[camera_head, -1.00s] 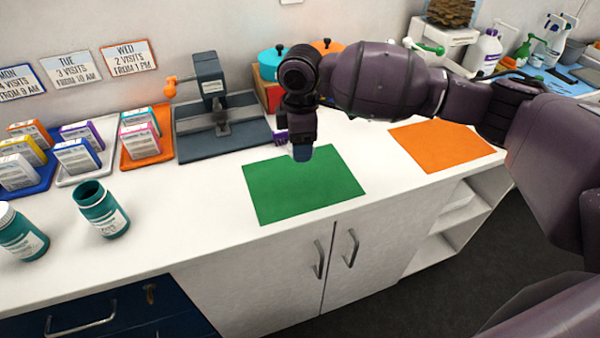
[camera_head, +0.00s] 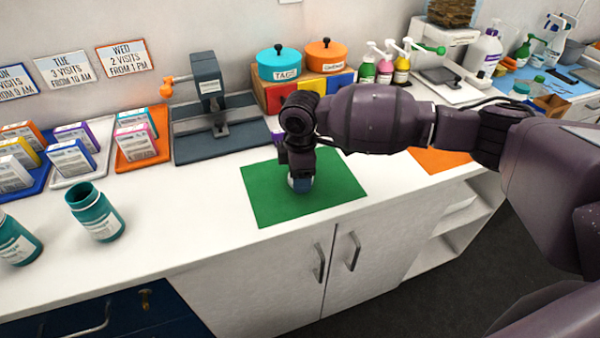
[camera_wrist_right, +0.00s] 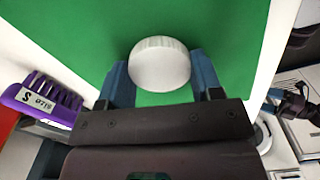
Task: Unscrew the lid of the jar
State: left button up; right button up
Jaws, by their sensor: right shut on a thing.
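A teal jar (camera_head: 95,212) stands open, with no lid on it, on the white counter at the left. A second teal jar (camera_head: 15,243) stands at the left edge of the head view, its top cut off. My right gripper (camera_head: 300,184) points down at the green mat (camera_head: 340,190), well right of the jars. In the right wrist view, a round white ribbed lid (camera_wrist_right: 160,64) sits between the blue fingertips, and the gripper is shut on it. The lid is at or just above the mat; I cannot tell if they touch.
A dark grey stand (camera_head: 215,115) with an orange knob and trays of small boxes (camera_head: 70,160) stand at the back left. Teal (camera_head: 279,64) and orange (camera_head: 326,55) pots are behind my arm. An orange mat (camera_head: 440,160) lies right. The counter between the open jar and green mat is clear.

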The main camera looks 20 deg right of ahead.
jog(key=shift+f, duration=0.15)
jog(key=o, duration=0.7)
pick_arm(q)
jog(key=shift+s+f, duration=0.1)
jog(key=shift+f, duration=0.2)
pick_arm(e)
jog(key=o, duration=0.3)
pick_arm(q)
jog(key=shift+s+a+r+p, duration=0.2)
jog(key=shift+s+r+p, duration=0.3)
jog(key=shift+p, duration=0.45)
pick_arm(e)
jog(key=shift+r, duration=6.2)
